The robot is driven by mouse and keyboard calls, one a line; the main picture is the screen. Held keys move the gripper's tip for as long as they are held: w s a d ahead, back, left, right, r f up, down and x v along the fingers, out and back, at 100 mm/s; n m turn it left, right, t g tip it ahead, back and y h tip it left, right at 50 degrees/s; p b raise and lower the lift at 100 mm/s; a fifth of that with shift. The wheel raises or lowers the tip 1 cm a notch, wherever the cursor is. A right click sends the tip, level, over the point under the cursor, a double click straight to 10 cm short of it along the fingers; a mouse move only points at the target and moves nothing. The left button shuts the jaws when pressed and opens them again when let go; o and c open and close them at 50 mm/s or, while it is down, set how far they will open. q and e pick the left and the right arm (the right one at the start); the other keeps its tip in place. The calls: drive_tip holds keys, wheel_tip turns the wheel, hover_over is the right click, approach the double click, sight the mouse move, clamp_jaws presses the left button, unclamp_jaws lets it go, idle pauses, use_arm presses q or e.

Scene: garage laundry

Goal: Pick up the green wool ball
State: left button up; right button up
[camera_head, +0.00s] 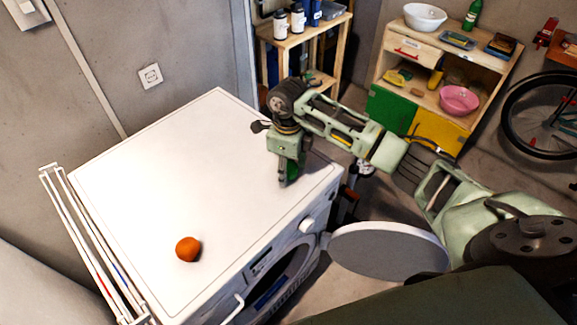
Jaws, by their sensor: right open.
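A dark green ball (293,170), which appears to be the wool ball, shows in part at the fingers of my right gripper (286,176), near the right corner of the white washing machine top (160,170). The gripper points down and hides much of the ball. It is open; whether the fingers touch the ball I cannot tell. My left gripper is not in view.
An orange ball (188,249) lies on the machine top near its front edge. The rest of the top is clear. A white rack (85,240) is at left. Shelves (303,40) and a cabinet (405,85) stand behind.

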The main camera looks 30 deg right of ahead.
drive_tip(key=shift+c, duration=0.4)
drive_tip(key=c, duration=1)
